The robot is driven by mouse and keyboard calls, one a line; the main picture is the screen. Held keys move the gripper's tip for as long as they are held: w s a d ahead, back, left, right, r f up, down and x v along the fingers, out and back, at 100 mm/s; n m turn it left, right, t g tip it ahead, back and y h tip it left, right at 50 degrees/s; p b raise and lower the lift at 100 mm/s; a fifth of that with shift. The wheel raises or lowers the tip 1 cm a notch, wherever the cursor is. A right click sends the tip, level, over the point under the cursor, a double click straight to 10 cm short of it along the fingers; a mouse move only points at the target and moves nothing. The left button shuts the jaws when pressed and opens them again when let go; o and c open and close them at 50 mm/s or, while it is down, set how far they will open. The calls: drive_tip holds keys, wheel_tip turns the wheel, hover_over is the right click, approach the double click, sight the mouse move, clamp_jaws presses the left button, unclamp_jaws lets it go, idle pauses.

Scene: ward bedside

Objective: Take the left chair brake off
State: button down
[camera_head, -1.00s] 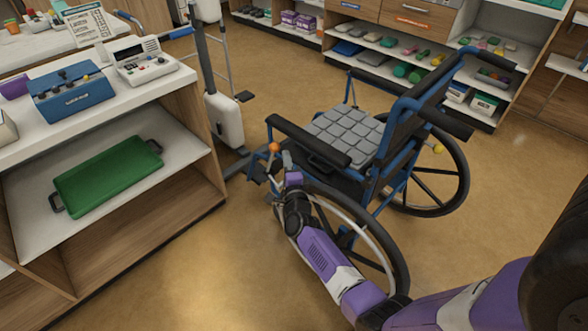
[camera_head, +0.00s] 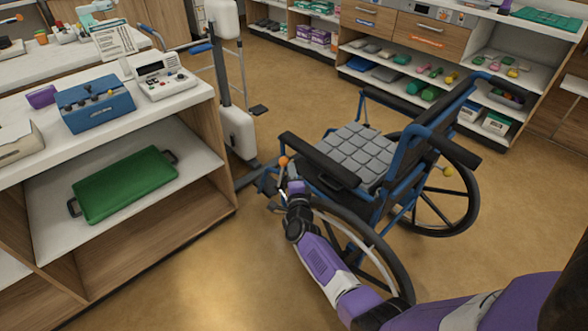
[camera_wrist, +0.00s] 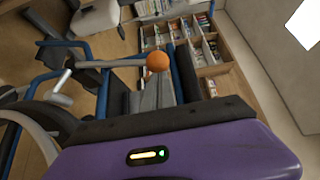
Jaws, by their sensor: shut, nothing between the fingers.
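The blue-framed wheelchair (camera_head: 358,148) stands in the middle of the head view. An orange ball knob (camera_head: 283,161) on a brake lever is at the near wheel's front; it also shows in the wrist view (camera_wrist: 157,61), at the end of a grey lever (camera_wrist: 108,64). A yellow knob (camera_head: 449,171) is by the far wheel. My gripper (camera_head: 288,177) is just below the orange knob, beside the near wheel (camera_head: 375,240). In the wrist view its grey fingers (camera_wrist: 163,85) are shut and empty, close to the knob. I cannot tell whether they touch it.
A wooden counter (camera_head: 170,96) with a green tray (camera_head: 128,184) on its lower shelf stands at the left. A white-and-grey stand (camera_head: 237,132) is behind the chair's front. Shelves line the back wall. Floor at the lower left centre is clear.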

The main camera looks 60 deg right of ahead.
sight(281, 160)
drive_tip(key=shift+n+g+y, duration=0.5)
drive_tip(key=shift+n+g, duration=0.1)
drive_tip(key=w+r+p, duration=0.1)
drive_tip(key=p, duration=0.1)
drive_tip(key=w+p, duration=0.1)
drive_tip(key=w+r+p, duration=0.1)
drive_tip(key=p, duration=0.1)
drive_tip(key=shift+w+d+r+p, duration=0.3)
drive_tip(key=shift+d, duration=0.05)
drive_tip(key=shift+w+d+g+y+p, duration=0.2)
drive_tip(key=shift+w+g+y+p, duration=0.1)
drive_tip(key=shift+w+p, duration=0.5)
drive_tip(key=w+d+n+b, duration=0.1)
drive_tip(key=w+b, duration=0.1)
drive_tip(key=w, duration=0.4)
drive_tip(key=shift+w+d+f+g+y, duration=0.15)
drive_tip(key=shift+d+f+g+y, duration=0.15)
drive_tip(key=shift+g+y, duration=0.1)
drive_tip(key=shift+r, duration=0.2)
